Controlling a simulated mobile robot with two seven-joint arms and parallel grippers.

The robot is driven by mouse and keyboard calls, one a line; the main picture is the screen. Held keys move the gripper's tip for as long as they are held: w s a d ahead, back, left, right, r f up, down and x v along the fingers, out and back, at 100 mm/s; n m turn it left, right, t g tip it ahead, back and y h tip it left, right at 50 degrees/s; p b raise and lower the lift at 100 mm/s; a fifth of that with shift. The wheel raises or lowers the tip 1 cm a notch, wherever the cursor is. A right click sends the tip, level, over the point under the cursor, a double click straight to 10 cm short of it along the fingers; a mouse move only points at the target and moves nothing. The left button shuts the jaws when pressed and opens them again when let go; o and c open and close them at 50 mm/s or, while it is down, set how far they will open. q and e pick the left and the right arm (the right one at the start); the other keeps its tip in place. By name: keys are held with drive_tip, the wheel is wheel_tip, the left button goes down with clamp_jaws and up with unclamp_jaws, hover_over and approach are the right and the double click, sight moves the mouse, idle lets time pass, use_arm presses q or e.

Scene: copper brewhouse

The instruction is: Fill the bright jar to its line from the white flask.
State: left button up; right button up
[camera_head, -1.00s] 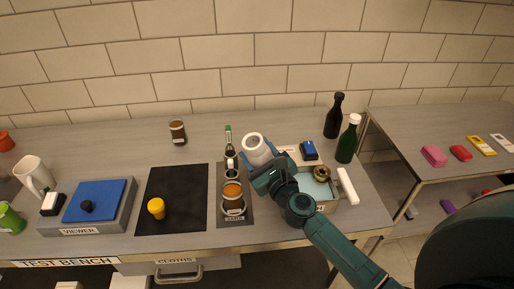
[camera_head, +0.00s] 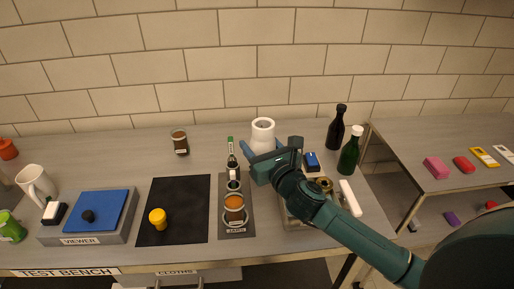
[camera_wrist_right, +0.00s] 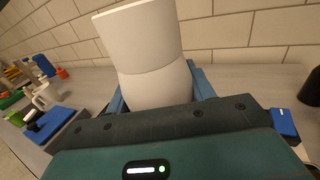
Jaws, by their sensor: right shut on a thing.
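The white flask (camera_head: 263,130) stands upright in my right gripper (camera_head: 264,151), which is shut on its lower body. The flask fills the middle of the right wrist view (camera_wrist_right: 150,55), with the blue fingers at its sides; its inside is hidden there. In the head view, a jar with orange-brown contents (camera_head: 234,203) stands on the dark strip labelled JARS (camera_head: 237,229), in front and left of the flask. A smaller jar or bottle neck (camera_head: 233,184) shows just behind it. I cannot make out a fill line or tell which jar is the bright one. My left gripper is out of view.
A dark bottle (camera_head: 335,128) and a green bottle (camera_head: 350,150) stand right of my right gripper. A brown jar (camera_head: 180,142) stands at the back left. A black mat (camera_head: 185,190) with a yellow-capped item (camera_head: 158,218) and a blue viewer (camera_head: 100,212) lie left.

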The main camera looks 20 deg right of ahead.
drive_tip(key=w+d+r, duration=0.1)
drive_tip(key=d+r, duration=0.2)
drive_tip(key=d, duration=0.2)
drive_tip(key=shift+w+r, duration=0.25)
drive_tip(key=shift+r, duration=0.05)
drive_tip(key=s+a+f, duration=0.2)
drive_tip(key=s+a, duration=0.1)
drive_tip(key=s, duration=0.5)
drive_tip(key=s+a+f+m+h, duration=0.1)
drive_tip(key=s+a+f, duration=0.2)
drive_tip(key=s, duration=0.5)
drive_tip(key=shift+s+a+f+h, duration=0.25)
drive_tip(key=shift+s+a+h, duration=0.1)
drive_tip(key=shift+a, duration=0.15)
